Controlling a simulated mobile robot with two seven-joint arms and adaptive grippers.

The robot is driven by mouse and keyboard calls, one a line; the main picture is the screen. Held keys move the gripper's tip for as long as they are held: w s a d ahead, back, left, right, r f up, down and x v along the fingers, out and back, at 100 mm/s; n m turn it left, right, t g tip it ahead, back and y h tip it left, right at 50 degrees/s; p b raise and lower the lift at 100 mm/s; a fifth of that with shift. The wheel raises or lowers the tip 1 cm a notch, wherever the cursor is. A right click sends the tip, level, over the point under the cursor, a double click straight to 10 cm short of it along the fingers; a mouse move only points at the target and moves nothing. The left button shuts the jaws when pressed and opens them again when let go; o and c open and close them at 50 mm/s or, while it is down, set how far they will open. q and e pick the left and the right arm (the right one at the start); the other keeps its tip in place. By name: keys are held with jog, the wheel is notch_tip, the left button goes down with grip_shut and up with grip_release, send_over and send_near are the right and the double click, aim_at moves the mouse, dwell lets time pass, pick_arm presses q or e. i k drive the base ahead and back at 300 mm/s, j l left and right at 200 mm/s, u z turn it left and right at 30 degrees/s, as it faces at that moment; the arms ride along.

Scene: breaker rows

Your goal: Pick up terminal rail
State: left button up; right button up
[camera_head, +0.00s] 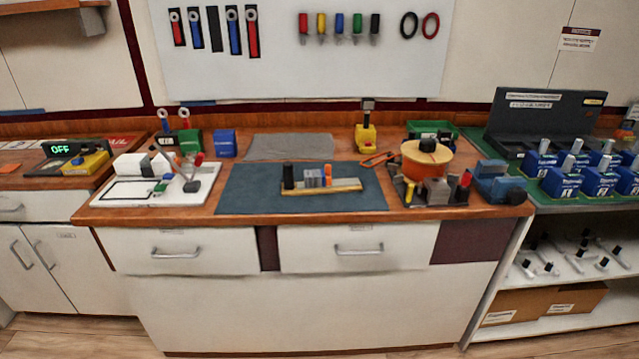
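What looks like the terminal rail (345,186) lies on a dark blue-grey mat (245,195) in the middle of the wooden workbench. It is a narrow yellowish strip carrying a black block (289,176), grey blocks (314,178) and an orange piece (328,175). Its right end is bare. Nothing touches it from above. Neither of my grippers shows in the head view.
A white board (200,192) with small parts lies left of the mat. A dark tray with an orange spool (425,160), a blue vise (497,183) and a yellow tool (366,135) stand right and behind. Bare mat surrounds the strip. Drawers (180,250) lie below.

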aim_at(314, 182)
jog(key=i, duration=1.2)
